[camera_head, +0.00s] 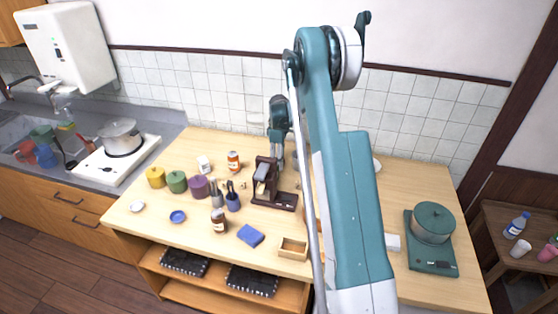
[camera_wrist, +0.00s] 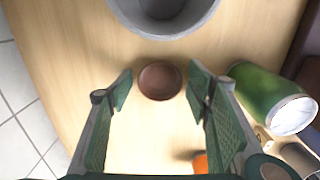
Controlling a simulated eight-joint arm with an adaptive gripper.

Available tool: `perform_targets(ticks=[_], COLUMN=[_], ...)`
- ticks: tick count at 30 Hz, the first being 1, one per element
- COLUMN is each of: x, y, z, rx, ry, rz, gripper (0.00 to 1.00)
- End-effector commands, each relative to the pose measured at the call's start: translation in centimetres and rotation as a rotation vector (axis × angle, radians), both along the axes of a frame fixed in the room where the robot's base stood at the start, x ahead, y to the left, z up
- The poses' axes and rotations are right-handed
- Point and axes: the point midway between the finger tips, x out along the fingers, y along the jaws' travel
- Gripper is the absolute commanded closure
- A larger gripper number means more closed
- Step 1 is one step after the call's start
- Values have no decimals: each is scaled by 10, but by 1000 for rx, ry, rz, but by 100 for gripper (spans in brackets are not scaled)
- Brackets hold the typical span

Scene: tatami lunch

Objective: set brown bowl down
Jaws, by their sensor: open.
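The brown bowl (camera_wrist: 159,80) is small and round and shows in the wrist view, seen from above. It appears to rest upright on the light wooden table (camera_wrist: 140,135). My gripper (camera_wrist: 159,84) is open, with one green-padded finger on each side of the bowl. A visible gap separates each fingertip from the bowl's rim. In the head view my own arm blocks part of the table, and I cannot make out the brown bowl there.
In the wrist view a large grey round vessel (camera_wrist: 165,20) stands just beyond the bowl. A green canister (camera_wrist: 255,90) is at the right, and an orange object (camera_wrist: 200,163) is below. In the head view a teal pot (camera_head: 433,222) sits at the table's right.

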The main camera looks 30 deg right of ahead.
Motion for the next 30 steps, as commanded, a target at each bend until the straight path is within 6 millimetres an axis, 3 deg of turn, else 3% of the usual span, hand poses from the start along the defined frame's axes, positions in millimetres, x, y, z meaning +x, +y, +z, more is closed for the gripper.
perform_targets(ticks=[5, 11, 30], x=[0, 0, 0], y=[0, 0, 0], z=[4, 21, 113], rx=[0, 0, 0], ry=[0, 0, 0], rz=[0, 0, 0], gripper=[50, 50, 50])
